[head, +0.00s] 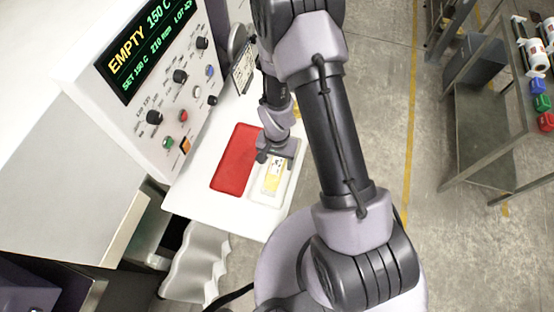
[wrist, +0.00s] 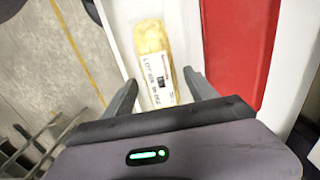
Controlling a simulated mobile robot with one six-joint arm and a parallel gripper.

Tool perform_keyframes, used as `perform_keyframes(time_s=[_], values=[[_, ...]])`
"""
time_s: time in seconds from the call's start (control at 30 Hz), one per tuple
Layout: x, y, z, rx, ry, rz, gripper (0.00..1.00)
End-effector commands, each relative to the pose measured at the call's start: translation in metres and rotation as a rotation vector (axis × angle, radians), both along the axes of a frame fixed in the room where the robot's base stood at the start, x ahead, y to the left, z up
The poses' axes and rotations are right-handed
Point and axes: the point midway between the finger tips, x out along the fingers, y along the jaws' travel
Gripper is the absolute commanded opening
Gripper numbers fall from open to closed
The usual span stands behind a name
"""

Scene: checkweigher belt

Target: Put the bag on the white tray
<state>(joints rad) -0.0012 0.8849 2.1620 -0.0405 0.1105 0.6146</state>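The bag (head: 273,178) is a clear pouch with yellow contents and a white printed label. It lies flat on the white tray (head: 287,186), and the wrist view shows the bag (wrist: 154,50) lengthwise on the white tray (wrist: 118,30). My gripper (head: 275,154) is low over the tray at the far end of the bag. In the wrist view my gripper (wrist: 160,80) is open, with a finger on each side of the bag's label end and a gap to the bag on both sides. The label's near end is partly hidden by my gripper body.
A red tray (head: 235,160) lies beside the white tray on the white worktop (head: 215,212). A machine panel with an "EMPTY" display (head: 145,45), knobs and buttons stands to the left. A metal bench (head: 490,130) with coloured items is far right across open floor.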

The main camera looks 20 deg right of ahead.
Motion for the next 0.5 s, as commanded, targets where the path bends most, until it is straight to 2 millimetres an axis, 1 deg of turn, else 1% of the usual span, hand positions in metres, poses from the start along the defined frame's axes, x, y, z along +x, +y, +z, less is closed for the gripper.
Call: perform_keyframes(time_s=[0.27, 0.33, 0.37, 0.43, 0.5], values=[[0.0, 0.0, 0.001, 0.0, 0.0, 0.0, 0.67], [0.0, 0.0, 0.006, 0.0, 0.0, 0.0, 0.67], [0.001, 0.0, 0.009, 0.0, -0.002, 0.0, 0.67], [0.002, 0.0, 0.023, 0.0, -0.005, -0.001, 0.67], [0.002, 0.0, 0.044, 0.0, -0.006, 0.0, 0.67]])
